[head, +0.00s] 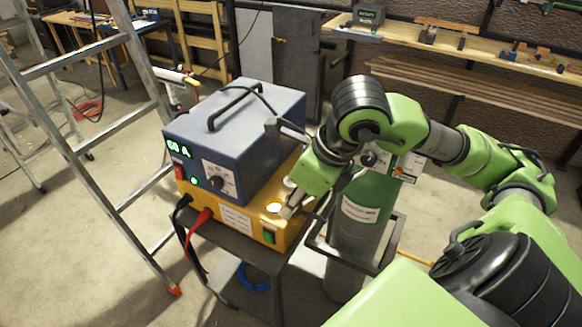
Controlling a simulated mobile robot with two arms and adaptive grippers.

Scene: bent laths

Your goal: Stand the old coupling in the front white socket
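A yellow box (235,210) on a small cart has two round pale sockets on its top. The front white socket (274,207) shows next to my fingers, and the rear one (290,182) is partly covered by my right gripper. My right gripper (290,211) points down at the right end of the yellow box, just right of the front socket. Its fingers are small and partly hidden, so I cannot tell if they are open or shut. I cannot make out the old coupling; it may be hidden at the fingers. My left gripper is not in view.
A blue-grey power unit (225,140) with a black handle stands on the yellow box. Red and black cables hang at the front left. An aluminium ladder (105,130) leans on the left.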

